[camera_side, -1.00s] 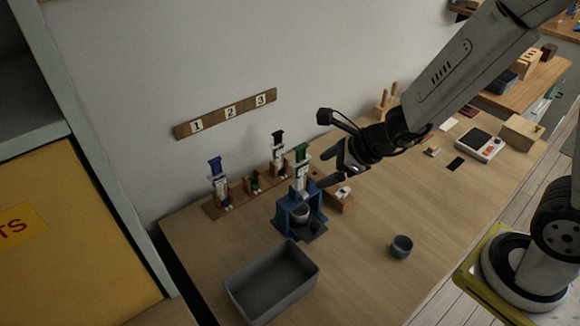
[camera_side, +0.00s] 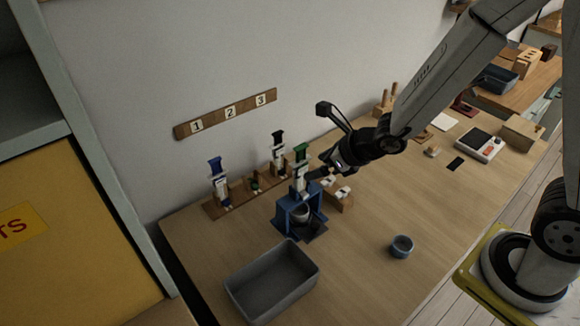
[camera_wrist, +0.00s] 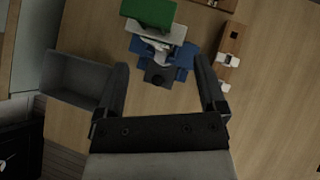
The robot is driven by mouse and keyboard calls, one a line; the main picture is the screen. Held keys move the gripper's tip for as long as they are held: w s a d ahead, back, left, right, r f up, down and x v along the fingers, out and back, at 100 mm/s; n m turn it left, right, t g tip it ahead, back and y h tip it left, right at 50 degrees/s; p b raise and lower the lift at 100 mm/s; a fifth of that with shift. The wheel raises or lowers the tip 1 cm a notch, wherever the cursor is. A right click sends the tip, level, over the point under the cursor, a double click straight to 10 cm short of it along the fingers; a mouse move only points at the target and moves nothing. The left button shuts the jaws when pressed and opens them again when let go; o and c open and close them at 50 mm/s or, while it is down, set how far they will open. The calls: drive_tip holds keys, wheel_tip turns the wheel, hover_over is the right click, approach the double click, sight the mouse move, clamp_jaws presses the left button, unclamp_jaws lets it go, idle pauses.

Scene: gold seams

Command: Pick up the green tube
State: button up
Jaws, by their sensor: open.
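The green tube (camera_side: 300,172) is a white-bodied tube with a green top. It stands upright in a blue stand (camera_side: 285,216) on the wooden table. In the wrist view its green top (camera_wrist: 149,12) shows large at the upper edge, above the blue stand (camera_wrist: 183,60). My gripper (camera_side: 322,177) is just to the right of the tube in the side view. In the wrist view its two fingers (camera_wrist: 163,64) are spread apart, with nothing held between them. The side view does not show clearly whether a finger touches the tube.
A wooden rack (camera_side: 236,199) behind holds a blue-topped tube (camera_side: 219,181) and a black-topped tube (camera_side: 278,152). A grey bin (camera_side: 309,270) stands in front, and a small blue-grey cup (camera_side: 401,246) to the right. A wooden block with white pieces (camera_side: 343,202) is beside the stand.

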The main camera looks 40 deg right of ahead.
sight(303, 172)
drive_tip(key=shift+w+a+f, duration=0.1)
drive_tip(key=shift+w+f, duration=0.2)
drive_tip(key=shift+f, duration=0.05)
drive_tip(key=shift+x, duration=2.6)
clamp_jaws()
